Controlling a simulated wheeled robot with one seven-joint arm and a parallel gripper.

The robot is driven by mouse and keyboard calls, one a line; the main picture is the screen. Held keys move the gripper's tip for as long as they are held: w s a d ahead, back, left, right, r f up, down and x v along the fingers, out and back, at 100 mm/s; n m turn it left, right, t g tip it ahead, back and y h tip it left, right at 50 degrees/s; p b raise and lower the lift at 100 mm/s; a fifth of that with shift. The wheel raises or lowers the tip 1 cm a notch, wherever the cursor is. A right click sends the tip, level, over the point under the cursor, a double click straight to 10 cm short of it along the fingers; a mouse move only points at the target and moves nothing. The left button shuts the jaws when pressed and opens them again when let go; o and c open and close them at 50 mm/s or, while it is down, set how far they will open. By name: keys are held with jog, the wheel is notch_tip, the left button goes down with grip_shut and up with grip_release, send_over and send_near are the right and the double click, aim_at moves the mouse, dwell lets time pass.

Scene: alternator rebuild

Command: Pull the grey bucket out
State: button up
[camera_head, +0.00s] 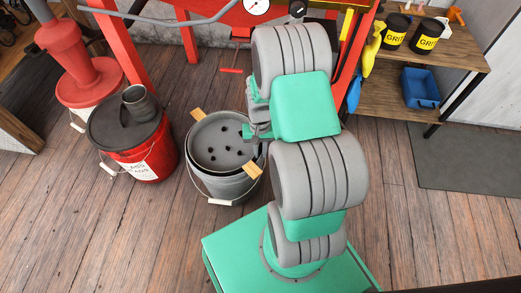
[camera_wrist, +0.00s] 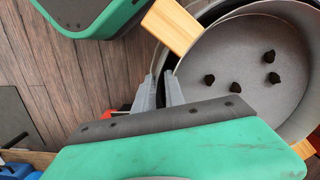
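A grey bucket (camera_head: 222,146) with several dark spots on its inside floor sits nested in an outer grey pail (camera_head: 231,188) on the wooden floor. It also shows in the wrist view (camera_wrist: 240,60). Two wooden blocks, one at the upper left (camera_head: 198,116) and one at the lower right (camera_head: 253,171), lie at the rim. My gripper (camera_head: 248,132) is at the right side of the rim. In the wrist view my gripper (camera_wrist: 163,80) has its two fingers a little apart, close to the rim. I cannot tell whether the rim is between them.
A red bucket (camera_head: 151,164) with a black lid stands left of the pail, with a red funnel-shaped thing (camera_head: 77,62) behind it. A red frame (camera_head: 190,42) stands behind. A wooden shelf (camera_head: 385,100) with a blue bin (camera_head: 420,88) is at right.

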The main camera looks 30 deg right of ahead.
jog(key=shift+o, duration=1.4)
jog(key=shift+s+a+f, duration=0.15)
jog(key=shift+s+f, duration=0.05)
jog(key=shift+s, duration=0.1)
jog(key=shift+w+r, duration=0.1)
jog(key=shift+w, duration=0.05)
jog(key=r+p, duration=0.1)
jog(key=r, duration=0.1)
jog(key=r+p, duration=0.1)
jog(key=r, duration=0.2)
jog(key=w+r+p, duration=0.1)
jog(key=r, duration=0.2)
jog(key=shift+w+d, duration=0.1)
jog(key=shift+d, duration=0.2)
